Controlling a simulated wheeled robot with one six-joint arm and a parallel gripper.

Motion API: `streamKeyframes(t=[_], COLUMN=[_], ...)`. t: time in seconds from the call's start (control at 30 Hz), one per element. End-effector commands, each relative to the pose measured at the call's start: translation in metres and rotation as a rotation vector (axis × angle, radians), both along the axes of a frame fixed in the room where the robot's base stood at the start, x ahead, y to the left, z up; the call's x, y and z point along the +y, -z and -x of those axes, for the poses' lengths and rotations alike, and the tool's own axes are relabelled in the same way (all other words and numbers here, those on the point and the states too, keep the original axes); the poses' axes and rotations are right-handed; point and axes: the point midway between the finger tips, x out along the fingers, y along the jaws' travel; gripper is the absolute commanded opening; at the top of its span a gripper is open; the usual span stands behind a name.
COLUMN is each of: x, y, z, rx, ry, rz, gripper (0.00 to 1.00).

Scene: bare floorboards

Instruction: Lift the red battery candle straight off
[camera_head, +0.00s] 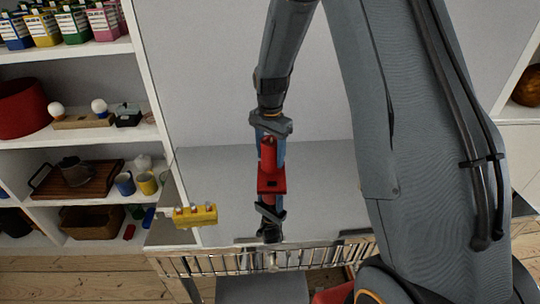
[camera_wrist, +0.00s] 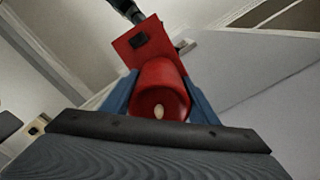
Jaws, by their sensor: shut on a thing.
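The red battery candle (camera_head: 268,152) is a short cylinder on a square red base plate with a small dark slot. My gripper (camera_head: 271,142) is shut on the candle, with a blue finger on each side of it. In the wrist view, the candle (camera_wrist: 158,88) points its pale flame tip toward the camera, and its base plate (camera_wrist: 158,42) shows beyond it. A dark stand-like piece (camera_head: 269,222) shows just below the base plate in the head view. I cannot tell whether the plate touches it.
A yellow block with pale knobs (camera_head: 195,216) stands left of the dark piece. White shelves with boxes, cups and a tray (camera_head: 105,172) fill the left side. The grey surface around the candle looks clear.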

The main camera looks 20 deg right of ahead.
Motion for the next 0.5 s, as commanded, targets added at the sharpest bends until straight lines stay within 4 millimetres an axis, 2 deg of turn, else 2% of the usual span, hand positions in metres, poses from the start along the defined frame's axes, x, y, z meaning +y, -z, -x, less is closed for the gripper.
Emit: streamKeyframes(t=[0.5], x=[0.0000], y=[-0.0114], z=[-0.0003], rx=[-0.001], ry=[0.000], rz=[0.000], gripper=[0.27])
